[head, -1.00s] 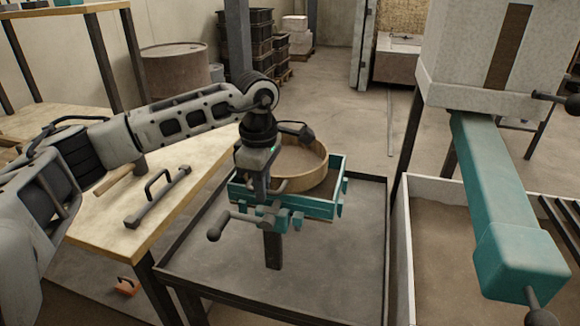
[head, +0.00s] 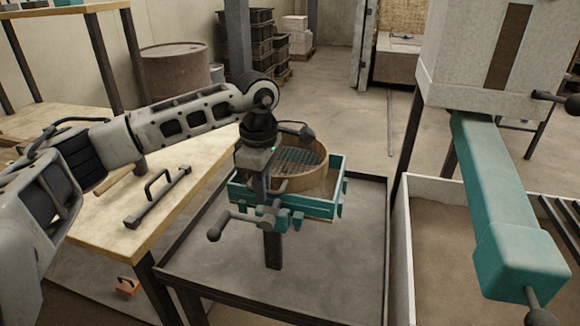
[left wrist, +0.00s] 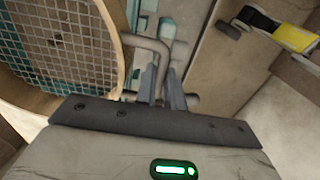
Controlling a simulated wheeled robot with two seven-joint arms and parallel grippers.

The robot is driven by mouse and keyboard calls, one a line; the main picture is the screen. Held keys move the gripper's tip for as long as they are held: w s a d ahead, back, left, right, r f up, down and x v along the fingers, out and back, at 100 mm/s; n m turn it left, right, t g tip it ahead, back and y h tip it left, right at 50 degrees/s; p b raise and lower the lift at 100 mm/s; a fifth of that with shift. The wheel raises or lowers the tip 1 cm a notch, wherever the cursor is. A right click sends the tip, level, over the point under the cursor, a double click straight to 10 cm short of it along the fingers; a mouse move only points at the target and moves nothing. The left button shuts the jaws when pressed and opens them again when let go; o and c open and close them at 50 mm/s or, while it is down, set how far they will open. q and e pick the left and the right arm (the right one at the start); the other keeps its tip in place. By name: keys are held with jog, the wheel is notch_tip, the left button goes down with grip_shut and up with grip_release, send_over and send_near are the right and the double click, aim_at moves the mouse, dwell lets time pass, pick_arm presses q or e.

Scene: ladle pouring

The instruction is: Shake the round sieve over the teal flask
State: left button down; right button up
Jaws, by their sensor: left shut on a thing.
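The round sieve (head: 311,180) has a light wooden rim and a wire mesh floor that shows bare in the head view. It is over the teal flask (head: 318,207), a box-like frame on the grey tray table. In the left wrist view, the sieve's mesh (left wrist: 62,42) and curved rim fill the upper left. My left gripper (left wrist: 164,88) is shut on the grey bent handle (left wrist: 150,44) at the sieve's side. In the head view my left gripper (head: 262,192) is at the near left of the sieve, partly hiding the flask. My right gripper is not in view.
A wooden bench (head: 140,205) with a dark handled tool (head: 158,197) stands at left. A sand-filled bin (head: 440,240) is at right, below a teal arm-like beam (head: 500,200). The front of the tray table (head: 330,265) is clear.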

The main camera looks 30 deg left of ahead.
pick_arm(q)
jog(key=shift+s+a, duration=0.15)
jog(key=shift+a, duration=0.3)
jog(key=d, duration=0.2)
jog(key=w+d, duration=0.1)
jog(key=d, duration=0.2)
jog(key=shift+w, duration=0.1)
jog(key=c, duration=1.3)
grip_release()
jog(key=shift+p, duration=0.3)
notch_tip(320, 180, up, 8)
jog(key=p, duration=0.5)
